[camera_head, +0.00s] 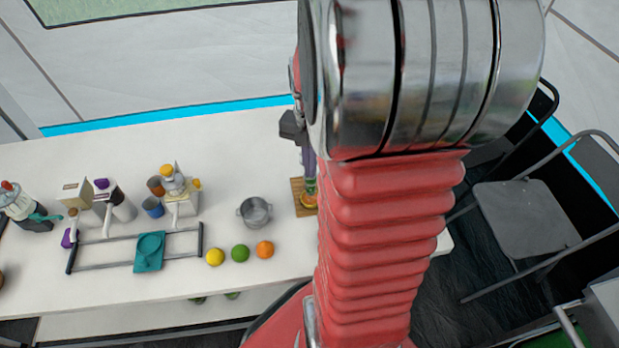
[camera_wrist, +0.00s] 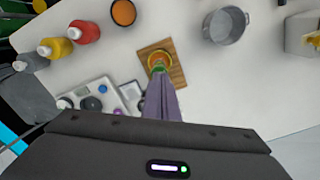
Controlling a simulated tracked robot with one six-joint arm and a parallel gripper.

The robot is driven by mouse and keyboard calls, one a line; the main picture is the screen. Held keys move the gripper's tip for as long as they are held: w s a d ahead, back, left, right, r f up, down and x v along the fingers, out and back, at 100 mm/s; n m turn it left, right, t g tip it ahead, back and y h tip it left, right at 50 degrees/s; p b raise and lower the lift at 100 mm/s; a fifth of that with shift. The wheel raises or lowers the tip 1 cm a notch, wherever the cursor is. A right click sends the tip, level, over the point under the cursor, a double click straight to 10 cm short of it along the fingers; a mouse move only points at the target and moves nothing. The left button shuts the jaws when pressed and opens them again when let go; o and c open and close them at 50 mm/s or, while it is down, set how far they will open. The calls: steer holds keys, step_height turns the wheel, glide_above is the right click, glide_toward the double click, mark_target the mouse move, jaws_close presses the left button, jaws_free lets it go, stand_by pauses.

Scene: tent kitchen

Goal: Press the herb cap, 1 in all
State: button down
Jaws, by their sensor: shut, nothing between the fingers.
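A wooden board (camera_wrist: 176,74) lies on the white table. A round orange-yellow item (camera_wrist: 160,56) stands on it, with a green part (camera_wrist: 158,68) on its near side. I take the green part to be the herb cap, but its outline is unclear. My gripper (camera_wrist: 160,82) is shut and empty, with its purple-grey fingers pointing at the green part and partly covering it. I cannot tell whether they touch. In the head view my gripper (camera_head: 309,172) is above the board (camera_head: 298,196), partly hidden by my arm.
A metal pot (camera_head: 255,212) stands left of the board. An orange (camera_head: 264,249), a lime (camera_head: 240,253) and a lemon (camera_head: 215,257) lie in front. A rack with a teal piece (camera_head: 149,252) is further left. Red (camera_wrist: 83,32) and yellow (camera_wrist: 54,48) bottles stand at upper left.

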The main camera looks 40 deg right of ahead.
steer(key=shift+f, duration=0.1)
steer(key=shift+f, duration=0.7)
stand_by(0.4)
steer(key=shift+r, duration=0.3)
stand_by(0.6)
steer(key=shift+r, duration=0.9)
step_height(320, 180, up, 6)
stand_by(1.0)
stand_by(0.5)
